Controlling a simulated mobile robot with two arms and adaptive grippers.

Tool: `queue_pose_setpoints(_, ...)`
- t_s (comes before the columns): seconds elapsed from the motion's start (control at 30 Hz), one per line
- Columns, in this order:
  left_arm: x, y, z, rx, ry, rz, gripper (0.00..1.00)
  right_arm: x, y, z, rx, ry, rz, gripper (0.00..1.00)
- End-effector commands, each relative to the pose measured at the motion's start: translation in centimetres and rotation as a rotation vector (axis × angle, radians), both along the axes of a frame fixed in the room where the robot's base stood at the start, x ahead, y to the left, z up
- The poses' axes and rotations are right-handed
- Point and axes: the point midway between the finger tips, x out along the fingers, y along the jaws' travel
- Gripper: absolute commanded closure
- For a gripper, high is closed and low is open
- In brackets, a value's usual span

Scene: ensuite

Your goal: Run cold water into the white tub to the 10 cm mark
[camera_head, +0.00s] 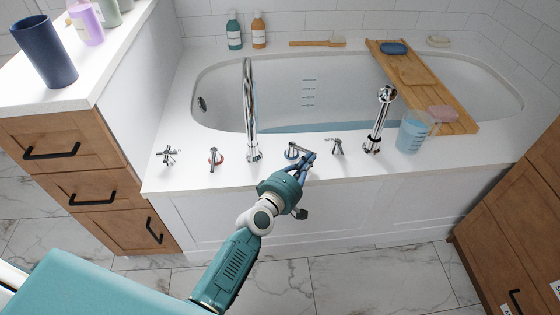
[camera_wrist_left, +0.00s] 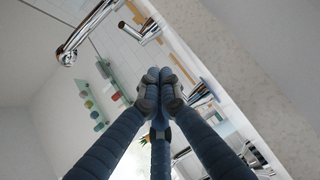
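The white tub (camera_head: 220,82) is set in a white deck. Blue scale marks (camera_head: 308,92) show on its far inner wall, too small to read. Bluish water (camera_head: 330,127) lies below the marks. The tall chrome spout (camera_head: 248,100) shows no clear stream. A blue-ringed tap (camera_head: 291,153) and a red-ringed lever tap (camera_head: 215,158) stand on the front deck. My left gripper (camera_head: 309,158) is at the blue-ringed tap's lever, right of its base. In the left wrist view, its fingers (camera_wrist_left: 158,82) are together with no lever visible between them; contact is unclear. My right gripper is out of view.
Cross handles (camera_head: 168,155) (camera_head: 337,147), a chrome hand shower (camera_head: 380,120) and a bluish cup (camera_head: 411,132) stand along the front deck. A wooden caddy (camera_head: 420,75) spans the tub's right side. Two bottles (camera_head: 234,32) (camera_head: 258,31) and a brush (camera_head: 318,43) are at the back.

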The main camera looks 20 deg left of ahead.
Motion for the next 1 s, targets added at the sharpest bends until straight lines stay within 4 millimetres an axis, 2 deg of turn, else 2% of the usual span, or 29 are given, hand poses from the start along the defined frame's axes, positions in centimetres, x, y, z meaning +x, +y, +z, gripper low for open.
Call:
queue_pose_setpoints(0.37,0.85,-0.65,0.05,0.001,-0.001,0.000,1.00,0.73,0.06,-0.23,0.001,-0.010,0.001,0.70)
queue_pose_setpoints(1.0,0.87,-0.73,0.08,0.000,0.000,0.000,1.00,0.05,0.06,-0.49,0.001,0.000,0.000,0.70)
